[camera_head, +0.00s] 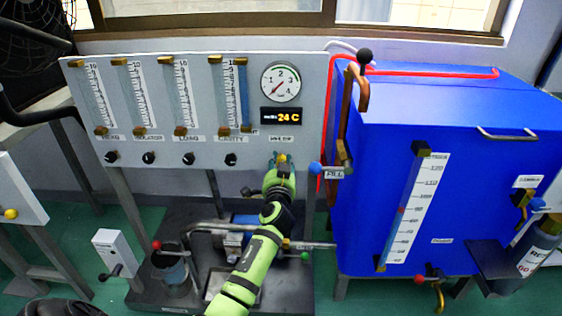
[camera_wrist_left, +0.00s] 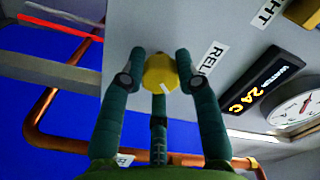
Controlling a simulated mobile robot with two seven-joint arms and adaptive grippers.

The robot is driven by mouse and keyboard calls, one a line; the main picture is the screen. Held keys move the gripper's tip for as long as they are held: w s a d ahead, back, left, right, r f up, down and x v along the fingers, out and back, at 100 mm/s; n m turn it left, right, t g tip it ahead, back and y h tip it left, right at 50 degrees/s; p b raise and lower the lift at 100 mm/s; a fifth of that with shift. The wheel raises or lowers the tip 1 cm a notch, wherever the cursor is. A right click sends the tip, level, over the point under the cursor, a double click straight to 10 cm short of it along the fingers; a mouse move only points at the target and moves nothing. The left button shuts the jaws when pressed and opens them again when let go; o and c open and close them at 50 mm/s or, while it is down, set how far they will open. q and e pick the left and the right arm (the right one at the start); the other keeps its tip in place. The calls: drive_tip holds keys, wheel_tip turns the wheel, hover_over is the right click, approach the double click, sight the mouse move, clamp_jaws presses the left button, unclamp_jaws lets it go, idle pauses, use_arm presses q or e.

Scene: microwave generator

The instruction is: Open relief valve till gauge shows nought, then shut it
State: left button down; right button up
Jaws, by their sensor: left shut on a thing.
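The yellow relief valve knob (camera_wrist_left: 160,72) has a white pointer mark and sits on the grey panel beside a label reading "RELI", the rest cut off. My left gripper (camera_wrist_left: 160,80) has its fingers around the knob, shut on it. In the head view my left gripper (camera_head: 283,160) reaches up to the panel below the gauge and mostly hides the knob. The round white gauge (camera_head: 281,83) is above; its thin needle appears to lie toward the lower left, but the exact reading is too small to tell. My right gripper is out of view.
A digital display (camera_head: 283,116) reading 24 C is under the gauge. Several flow tubes (camera_head: 184,95) stand to the left. The blue tank (camera_head: 380,190) with a copper pipe (camera_head: 349,100) and blue-handled fill valve (camera_head: 316,169) is close on the right.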

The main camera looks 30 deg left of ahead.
use_arm(q)
drive_tip(key=m, duration=0.2)
drive_tip(key=m+p, duration=0.1)
drive_tip(key=m, duration=0.1)
drive_tip(key=shift+s+a+f+m, duration=0.1)
drive_tip(key=shift+a+m, duration=0.05)
drive_tip(key=shift+m, duration=0.15)
drive_tip(key=shift+m+p, duration=0.85)
drive_tip(key=shift+m, duration=1.45)
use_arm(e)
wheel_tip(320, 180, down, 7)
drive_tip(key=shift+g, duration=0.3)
use_arm(q)
drive_tip(key=shift+a, duration=0.1)
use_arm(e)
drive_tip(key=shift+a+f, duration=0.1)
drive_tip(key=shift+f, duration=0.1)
use_arm(q)
drive_tip(key=c, duration=0.9)
unclamp_jaws()
